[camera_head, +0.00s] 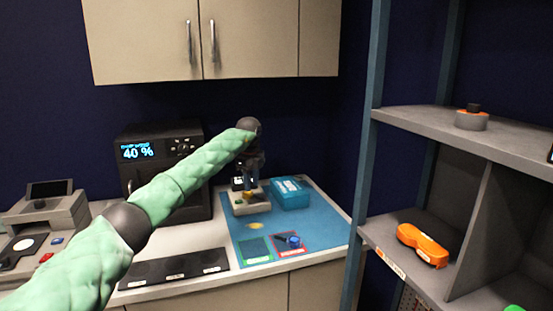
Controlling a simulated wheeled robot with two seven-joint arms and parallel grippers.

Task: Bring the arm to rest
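My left arm, in a green quilted sleeve with dark joints, reaches in from the lower left. Its dark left gripper (249,186) hangs pointing down over the counter, in front of the back wall. The fingertips are small and blend with what is behind them, so I cannot tell whether they are open or shut. Below the gripper is a pale device (250,205) on a blue mat (262,226); whether they touch is unclear. My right gripper is not in view.
A teal box (290,193) stands right of the pale device. Green and red framed trays (254,250) lie at the mat's front. A black oven-like unit (130,172) reads 40 %. Cabinets (255,40) hang above. A grey shelf (465,130) with an orange object (422,245) stands right.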

